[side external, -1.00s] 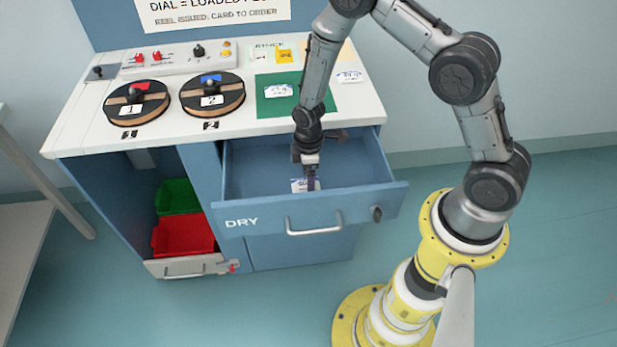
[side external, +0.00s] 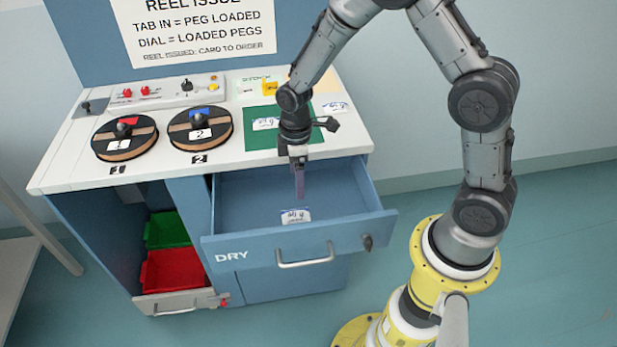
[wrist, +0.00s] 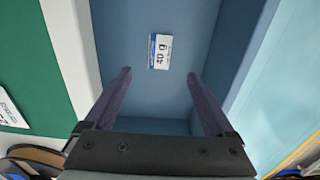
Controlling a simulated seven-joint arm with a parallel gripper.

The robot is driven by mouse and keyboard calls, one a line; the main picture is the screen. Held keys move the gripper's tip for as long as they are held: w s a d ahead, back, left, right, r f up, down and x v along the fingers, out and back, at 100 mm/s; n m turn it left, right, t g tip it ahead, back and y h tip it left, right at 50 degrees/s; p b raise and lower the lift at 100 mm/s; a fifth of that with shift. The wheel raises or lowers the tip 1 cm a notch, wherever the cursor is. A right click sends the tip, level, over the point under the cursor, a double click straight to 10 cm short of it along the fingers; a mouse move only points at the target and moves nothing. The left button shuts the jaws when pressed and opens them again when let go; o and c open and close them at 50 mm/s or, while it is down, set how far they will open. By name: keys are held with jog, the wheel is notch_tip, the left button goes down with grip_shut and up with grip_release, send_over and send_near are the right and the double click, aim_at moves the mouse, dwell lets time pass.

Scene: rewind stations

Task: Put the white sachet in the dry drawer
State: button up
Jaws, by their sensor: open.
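The dry drawer (side external: 345,211) is pulled open at the front of the blue cabinet, with "DRY" on its face. A white sachet (side external: 296,216) with blue print lies flat on the drawer floor near the front. It also shows in the wrist view (wrist: 160,51), beyond my fingertips and midway between them. My gripper (side external: 299,194) points down over the drawer, apart from the sachet; in the wrist view the fingers (wrist: 159,75) are spread with nothing between them. Another white sachet (side external: 266,124) lies on the green mat (side external: 258,141), and a further one (side external: 335,107) lies beside the mat.
Two reels (side external: 124,143) (side external: 201,133) stand on the white counter left of the mat. A control panel (side external: 166,91) is behind them. Red (side external: 174,271) and green (side external: 166,231) bins sit in the open bay left of the drawer. The drawer floor around the sachet is clear.

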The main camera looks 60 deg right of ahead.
notch_tip(320, 180, up, 10)
jog(key=s+m+t, duration=0.2)
jog(key=s, duration=0.1)
jog(key=s+r+m+t, duration=0.1)
jog(key=s+r+m, duration=0.2)
jog(key=s+r, duration=0.3)
jog(key=s+r+m+t, duration=0.2)
jog(key=s+r+m, duration=0.2)
jog(key=s+r, duration=0.3)
jog(key=s, duration=0.5)
jog(key=shift+s+t, duration=0.2)
jog(key=shift+t, duration=0.1)
jog(key=shift+r, duration=0.1)
